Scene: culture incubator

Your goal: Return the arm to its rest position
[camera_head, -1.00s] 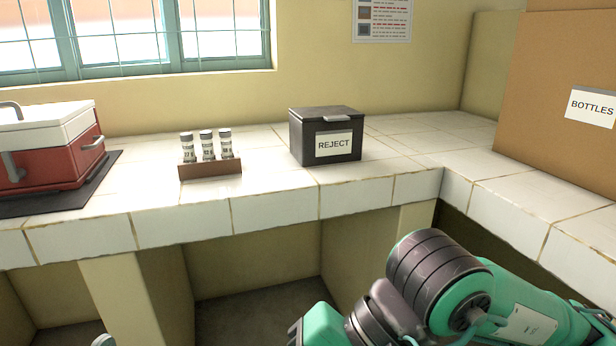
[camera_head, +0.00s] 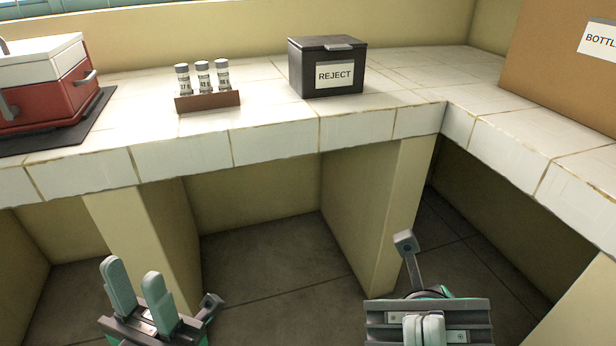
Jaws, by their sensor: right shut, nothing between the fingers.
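My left gripper (camera_head: 134,285) is at the lower left, in front of and below the counter edge. Its two pale fingers point up and stand apart with nothing between them. My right gripper (camera_head: 423,329) is at the bottom, right of the middle, also below the counter level. Its fingers are together and empty. Most of both arms is out of view, so their full pose cannot be told.
The white tiled counter (camera_head: 280,141) spans the view and turns toward me at right. On it are a red and white box (camera_head: 45,85), a rack (camera_head: 208,102) with three vials, a black REJECT box (camera_head: 328,67) and a brown BOTTLES box (camera_head: 560,70). Open space lies below.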

